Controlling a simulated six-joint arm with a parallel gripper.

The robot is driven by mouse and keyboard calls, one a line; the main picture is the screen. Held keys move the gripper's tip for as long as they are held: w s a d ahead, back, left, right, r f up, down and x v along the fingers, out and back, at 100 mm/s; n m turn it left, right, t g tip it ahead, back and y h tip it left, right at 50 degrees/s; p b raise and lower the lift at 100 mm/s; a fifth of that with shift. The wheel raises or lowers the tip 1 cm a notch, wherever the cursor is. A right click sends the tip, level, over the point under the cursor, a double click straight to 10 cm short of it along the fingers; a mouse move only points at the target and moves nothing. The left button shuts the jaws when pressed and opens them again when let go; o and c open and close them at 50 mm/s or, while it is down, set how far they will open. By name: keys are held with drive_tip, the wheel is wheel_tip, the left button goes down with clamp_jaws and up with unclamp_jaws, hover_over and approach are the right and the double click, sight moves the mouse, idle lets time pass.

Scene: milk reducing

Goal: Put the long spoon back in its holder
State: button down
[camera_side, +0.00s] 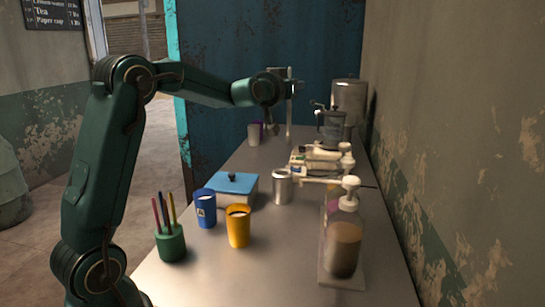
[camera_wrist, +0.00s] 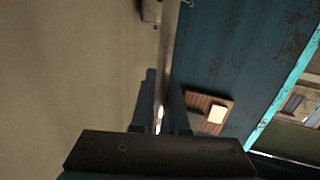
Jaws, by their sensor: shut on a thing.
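My gripper (camera_side: 291,84) is high over the far part of the counter in the side view. It is shut on a thin, upright grey rod that looks like the long spoon (camera_side: 289,118). The spoon's lower end hangs near the counter, right of a small silver cup (camera_side: 254,134). In the wrist view the two fingers (camera_wrist: 164,100) are close together, with a bright sliver of the held thing (camera_wrist: 160,114) between them. I cannot tell for sure which container is the spoon's holder.
A wall bounds the right.

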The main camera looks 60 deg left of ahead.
drive_tip(key=w+a+f+y, duration=0.2)
drive_tip(key=w+a, duration=0.2)
drive_tip(key=a, duration=0.5)
wheel_tip(320, 180, down, 8)
drive_tip(key=shift+w+d+n, duration=0.15)
drive_tip(key=shift+w+n, duration=0.1)
drive_tip(key=shift+n, duration=0.15)
drive_tip(key=shift+f, duration=0.15)
